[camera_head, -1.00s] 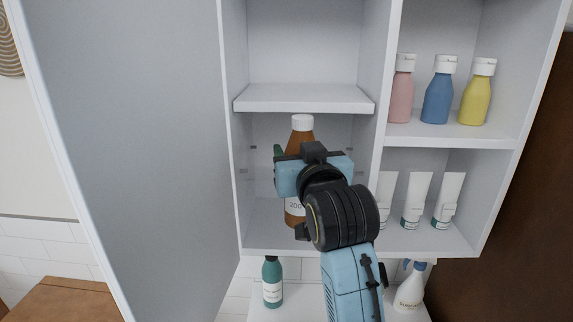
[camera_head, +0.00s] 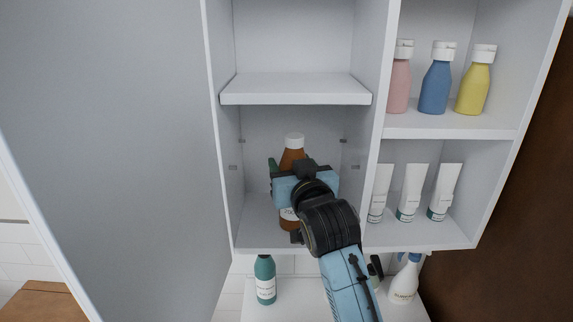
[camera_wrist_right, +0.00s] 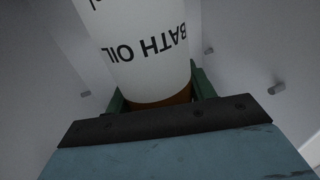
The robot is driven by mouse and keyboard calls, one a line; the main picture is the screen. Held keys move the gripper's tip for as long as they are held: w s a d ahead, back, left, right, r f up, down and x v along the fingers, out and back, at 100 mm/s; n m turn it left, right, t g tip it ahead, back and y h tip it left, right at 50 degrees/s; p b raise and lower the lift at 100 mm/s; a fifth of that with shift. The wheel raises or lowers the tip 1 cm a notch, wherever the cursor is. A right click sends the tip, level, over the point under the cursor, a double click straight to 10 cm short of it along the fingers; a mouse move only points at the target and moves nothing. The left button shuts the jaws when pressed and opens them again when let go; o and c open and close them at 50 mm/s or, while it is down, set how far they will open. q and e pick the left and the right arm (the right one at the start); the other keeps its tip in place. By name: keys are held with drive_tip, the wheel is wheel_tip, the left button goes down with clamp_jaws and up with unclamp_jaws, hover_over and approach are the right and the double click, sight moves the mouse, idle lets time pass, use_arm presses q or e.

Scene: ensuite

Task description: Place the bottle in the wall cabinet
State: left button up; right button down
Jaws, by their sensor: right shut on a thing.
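The brown bottle (camera_head: 291,157) with a white cap stands upright inside the lower left compartment of the open wall cabinet (camera_head: 296,91). Its white label reads "BATH OIL" in the right wrist view (camera_wrist_right: 140,45). My right gripper (camera_head: 283,178) is shut on the bottle, with green fingers on either side of it. The gripper and wrist hide part of the bottle in the head view. I cannot tell whether its base touches the compartment floor. My left gripper is not in view.
The cabinet door (camera_head: 110,140) stands open at the left. Pink, blue (camera_head: 436,80) and yellow bottles fill the upper right shelf; white tubes (camera_head: 411,192) stand below. A teal bottle (camera_head: 265,281) and a spray bottle (camera_head: 404,280) stand under the cabinet. The upper left compartment looks empty.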

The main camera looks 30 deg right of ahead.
drive_tip(key=c, duration=0.9)
unclamp_jaws()
drive_tip(key=shift+f, duration=0.1)
drive_tip(key=shift+c, duration=0.2)
drive_tip(key=o, duration=0.4)
